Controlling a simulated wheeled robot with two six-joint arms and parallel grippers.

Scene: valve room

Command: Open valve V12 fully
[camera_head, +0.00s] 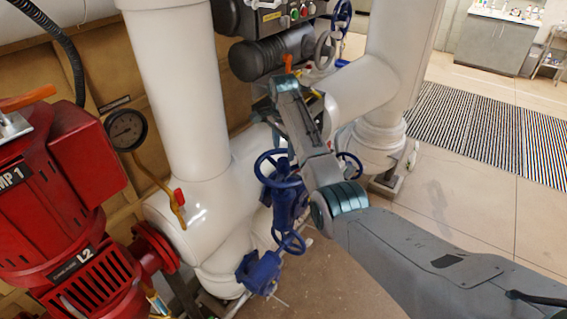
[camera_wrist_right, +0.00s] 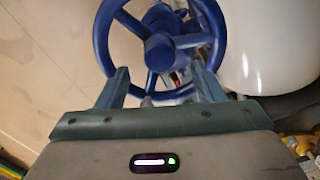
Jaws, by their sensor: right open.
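A blue handwheel (camera_wrist_right: 160,48) with a hub and spokes fills the top of the right wrist view. My right gripper (camera_wrist_right: 159,78) is open, its two fingers apart at the near rim of the wheel. I cannot tell whether they touch it. In the head view my right arm reaches in from the right over the white pipes, and its fingers are not clear there. Blue handwheels show near it: one on the pipe left of the arm (camera_head: 277,168), one lower (camera_head: 290,241), and one partly behind the arm (camera_head: 349,166). No V12 label is readable. My left gripper is out of view.
A red pump (camera_head: 65,200) and a round gauge (camera_head: 126,130) stand at the left. A thick white pipe (camera_head: 178,90) rises beside them. A control box (camera_head: 285,15) is at the top. Open floor with a striped mat (camera_head: 490,125) lies at the right.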

